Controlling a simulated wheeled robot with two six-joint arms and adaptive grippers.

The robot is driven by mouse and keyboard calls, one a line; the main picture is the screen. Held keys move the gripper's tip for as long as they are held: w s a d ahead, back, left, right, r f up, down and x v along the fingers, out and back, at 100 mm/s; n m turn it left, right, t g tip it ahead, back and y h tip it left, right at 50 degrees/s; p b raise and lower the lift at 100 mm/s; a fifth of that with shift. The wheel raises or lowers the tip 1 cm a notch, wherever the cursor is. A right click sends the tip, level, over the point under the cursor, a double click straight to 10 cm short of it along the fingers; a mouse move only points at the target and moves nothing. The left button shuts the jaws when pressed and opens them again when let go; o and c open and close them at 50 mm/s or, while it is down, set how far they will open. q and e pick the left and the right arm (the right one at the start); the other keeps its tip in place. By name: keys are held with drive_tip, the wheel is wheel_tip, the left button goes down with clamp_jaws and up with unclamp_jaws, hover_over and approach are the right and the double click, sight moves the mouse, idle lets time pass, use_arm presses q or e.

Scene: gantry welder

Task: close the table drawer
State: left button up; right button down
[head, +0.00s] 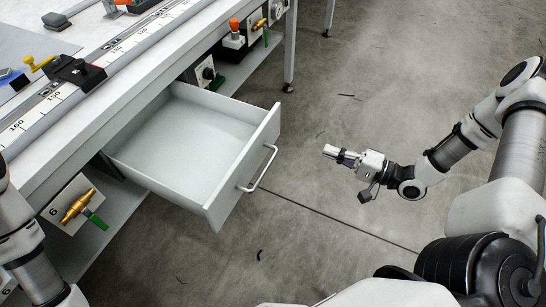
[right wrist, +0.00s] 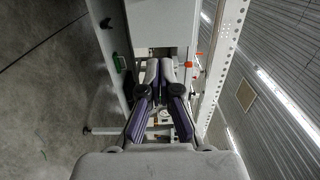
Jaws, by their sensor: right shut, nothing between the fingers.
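The table drawer (head: 190,130) is pulled well out from under the table (head: 135,82) in the head view. It is light grey and looks empty inside. Its front panel (head: 240,180) faces right and carries a curved metal handle (head: 262,168). My right gripper (head: 330,151) is to the right of the handle, apart from it, pointing toward the drawer side. It is shut with nothing in it; its two fingers also show close together in the right wrist view (right wrist: 165,70). My left arm shows at the left edge, but its gripper is out of frame.
Brass-and-green valves (head: 78,206) and a red-knobbed switch (head: 234,32) are mounted along the table's side. A table leg (head: 291,50) stands beyond the drawer. The concrete floor between the drawer handle and my right gripper is clear apart from small dark scraps.

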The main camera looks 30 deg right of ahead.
sight(273, 132)
drive_tip(key=b+x, duration=0.3)
drive_tip(key=x, duration=1)
drive_tip(key=shift+w+a, duration=0.15)
drive_tip(key=shift+a, duration=0.1)
use_arm(q)
wheel_tip(273, 132, down, 4)
drive_tip(key=shift+r, duration=0.1)
use_arm(e)
drive_tip(key=shift+w+a, duration=0.15)
drive_tip(key=shift+w, duration=0.1)
drive_tip(key=shift+a, duration=0.1)
